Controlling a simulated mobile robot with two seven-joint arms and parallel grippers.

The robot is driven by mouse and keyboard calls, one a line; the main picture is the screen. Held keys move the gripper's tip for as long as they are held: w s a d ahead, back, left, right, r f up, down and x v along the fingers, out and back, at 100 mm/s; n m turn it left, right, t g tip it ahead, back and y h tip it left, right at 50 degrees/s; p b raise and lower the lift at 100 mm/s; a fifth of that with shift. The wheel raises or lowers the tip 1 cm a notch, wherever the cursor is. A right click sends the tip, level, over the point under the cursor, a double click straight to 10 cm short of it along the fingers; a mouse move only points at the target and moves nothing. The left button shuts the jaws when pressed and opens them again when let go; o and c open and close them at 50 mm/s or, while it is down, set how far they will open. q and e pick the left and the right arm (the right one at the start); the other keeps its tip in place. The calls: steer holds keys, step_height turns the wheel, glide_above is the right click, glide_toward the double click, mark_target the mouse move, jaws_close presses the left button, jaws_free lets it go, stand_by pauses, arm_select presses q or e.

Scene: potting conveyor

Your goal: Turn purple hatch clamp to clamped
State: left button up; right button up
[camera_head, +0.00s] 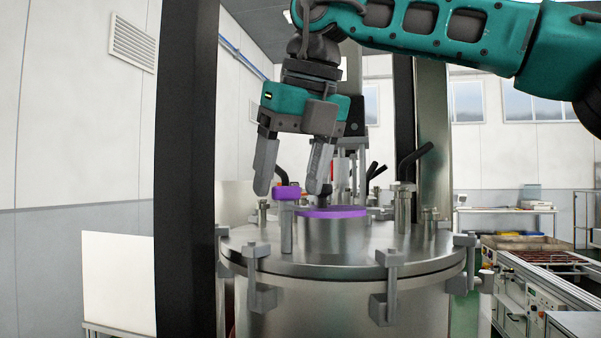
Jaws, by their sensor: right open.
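The purple clamp (287,193) is a short purple block on top of a grey upright post, on the lid of a round steel vessel (340,258). Just right of it is a round steel hatch (333,231) with a purple rim. My right gripper (289,190) points down from above, with its two grey fingers apart. The fingertips are on either side of the purple clamp in the picture, at about its height. I cannot tell whether they touch it. Part of the hatch is hidden behind the right finger and the clamp post. My left gripper is not in view.
Several grey clamps (390,270) stand around the lid's edge. A steel fitting with a black bent handle (405,185) rises at the lid's right. A dark upright column (187,170) stands on the left. A conveyor (540,275) runs at the lower right.

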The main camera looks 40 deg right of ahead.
steer(key=c, duration=1.1)
steer(key=shift+o, duration=0.2)
steer(key=shift+n, duration=0.3)
steer(key=n, duration=0.1)
steer(key=n+y, duration=0.1)
steer(key=n, duration=0.1)
steer(key=shift+w+d+n+y, duration=0.1)
steer(key=shift+d+n+y, duration=0.05)
steer(key=shift+n+y, duration=0.15)
steer(key=n, duration=0.2)
steer(key=n+g+y, duration=0.1)
steer(key=n, duration=0.1)
steer(key=shift+d+n+y, duration=0.15)
steer(key=shift+n+y, duration=0.15)
steer(key=n, duration=0.1)
steer(key=n+g, duration=0.1)
steer(key=n, duration=0.1)
steer(key=n+y, duration=0.1)
steer(key=shift+w+d, duration=0.1)
steer(key=shift+w, duration=0.15)
steer(key=n+g, duration=0.1)
steer(key=n, duration=0.1)
steer(key=n+g, duration=0.1)
steer(key=n, duration=0.2)
steer(key=shift+w+y, duration=0.15)
steer(key=shift+y, duration=0.15)
